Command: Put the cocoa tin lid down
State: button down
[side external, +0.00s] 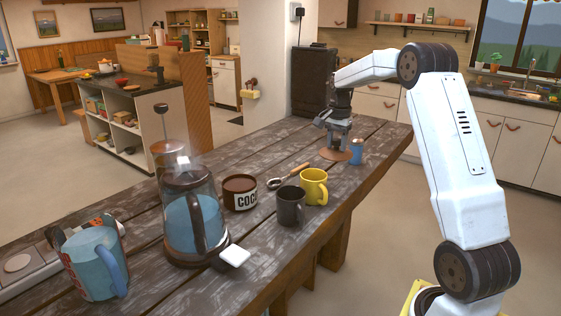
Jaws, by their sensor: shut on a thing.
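The cocoa tin (240,195) stands on the wooden table among the mugs, with its dark label lettering partly hidden and a brown top showing. The cocoa tin lid (336,156) is a flat brown disc near the table's far right end, well away from the tin. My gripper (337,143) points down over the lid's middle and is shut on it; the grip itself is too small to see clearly. The lid looks level and at or very close to the table top; I cannot tell if it touches.
A small blue cylinder (357,152) stands close to the lid's right. The table (270,150) is bare left of the lid.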

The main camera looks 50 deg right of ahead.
aim_at(329, 151)
jog(key=shift+w+d+f, duration=0.35)
jog(key=shift+w+f, duration=0.2)
jog(key=shift+f, duration=0.25)
jog(key=shift+w+d+f, duration=0.4)
jog(key=shift+w+f, duration=0.15)
jog(key=shift+f, duration=0.3)
jog(key=shift+w+d+f, duration=0.35)
jog(key=shift+w+f, duration=0.2)
jog(key=shift+f, duration=0.25)
jog(key=shift+w+d+f, duration=0.1)
jog(key=shift+w+f, duration=0.1)
jog(key=shift+f, duration=1.65)
jog(key=shift+f, duration=0.15)
jog(key=shift+c, duration=1.1)
grip_release()
notch_tip(329, 151, up, 12)
jog(key=shift+r, duration=0.2)
